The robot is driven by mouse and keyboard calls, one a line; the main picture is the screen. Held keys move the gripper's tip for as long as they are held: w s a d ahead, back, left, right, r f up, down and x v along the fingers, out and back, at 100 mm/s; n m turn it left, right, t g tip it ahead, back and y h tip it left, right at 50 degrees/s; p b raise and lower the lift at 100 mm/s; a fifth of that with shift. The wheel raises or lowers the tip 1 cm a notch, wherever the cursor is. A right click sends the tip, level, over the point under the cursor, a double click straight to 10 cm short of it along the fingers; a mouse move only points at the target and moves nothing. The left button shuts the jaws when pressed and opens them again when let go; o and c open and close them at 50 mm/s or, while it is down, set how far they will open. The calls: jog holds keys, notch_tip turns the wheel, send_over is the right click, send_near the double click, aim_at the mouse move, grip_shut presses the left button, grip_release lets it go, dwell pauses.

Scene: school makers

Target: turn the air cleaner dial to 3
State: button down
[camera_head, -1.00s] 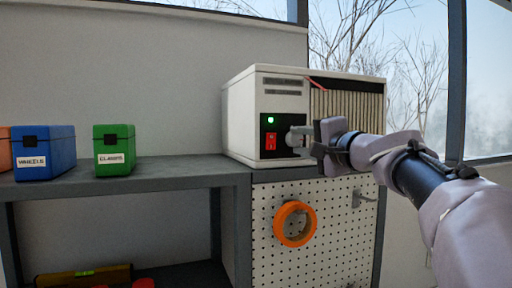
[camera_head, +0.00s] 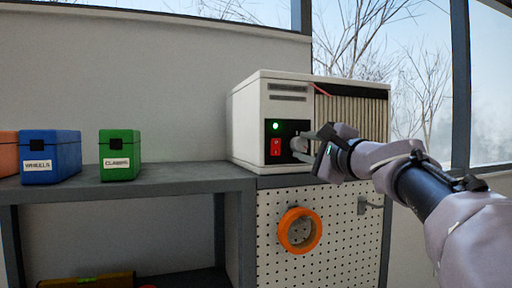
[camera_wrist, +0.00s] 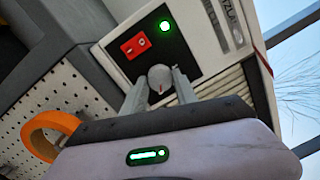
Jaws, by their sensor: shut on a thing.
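The air cleaner (camera_head: 245,125) is a white box with a pleated filter front, standing on the grey bench top. Its black panel carries a lit green lamp (camera_head: 276,127) and a red switch (camera_head: 276,147). The dial is a round grey knob (camera_wrist: 160,77) with a red pointer mark, seen in the wrist view below the lamp. My gripper (camera_wrist: 160,88) reaches it from the front, with a finger on each side, shut on the dial. The wrist view appears rolled relative to the air cleaner. In the head view my gripper (camera_head: 303,146) covers most of the dial. Scale numbers are not readable.
A blue box labelled WHEELS (camera_head: 50,156) and a green box labelled CLAMPS (camera_head: 119,154) stand on the bench to the left. An orange ring (camera_head: 299,231) hangs on the pegboard (camera_head: 340,232) below the air cleaner. Bench space between green box and air cleaner is clear.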

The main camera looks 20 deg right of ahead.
jog(key=shift+a+r, duration=0.1)
jog(key=shift+r, duration=0.2)
jog(key=c, duration=1.2)
grip_release()
jog(key=shift+c, duration=0.2)
jog(key=o, duration=0.3)
jog(key=shift+w+a+f, duration=0.1)
jog(key=shift+w+f, duration=0.1)
jog(key=shift+w, duration=0.05)
jog(key=shift+s, duration=0.15)
jog(key=shift+f, duration=0.1)
